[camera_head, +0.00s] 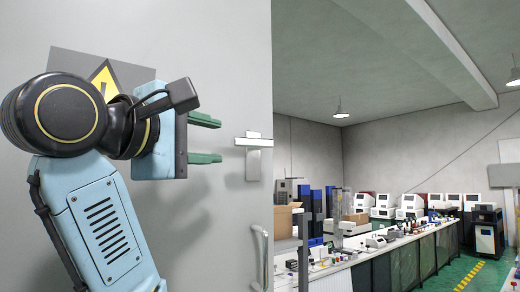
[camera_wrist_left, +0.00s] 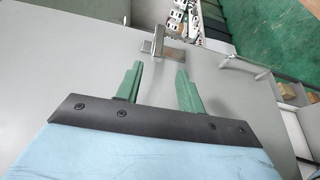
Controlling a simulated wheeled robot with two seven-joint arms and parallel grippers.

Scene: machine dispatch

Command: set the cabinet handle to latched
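The cabinet handle (camera_head: 253,154) is a silver lever on a plate near the right edge of the grey cabinet door (camera_head: 222,75). Its lever lies horizontal in the head view. It also shows in the left wrist view (camera_wrist_left: 165,46), beyond the fingertips. My left gripper (camera_head: 212,140) is left of the handle, with its two green fingers apart and a gap between fingertips and handle. In the left wrist view the open fingers (camera_wrist_left: 158,72) hold nothing and point toward the handle. My right gripper is not in view.
A yellow warning sign (camera_head: 104,75) on a grey plate is on the door behind my left arm. A second, bar-shaped handle (camera_head: 261,258) is lower on the door. Right of the door, a long bench (camera_head: 385,262) carries several machines and boxes.

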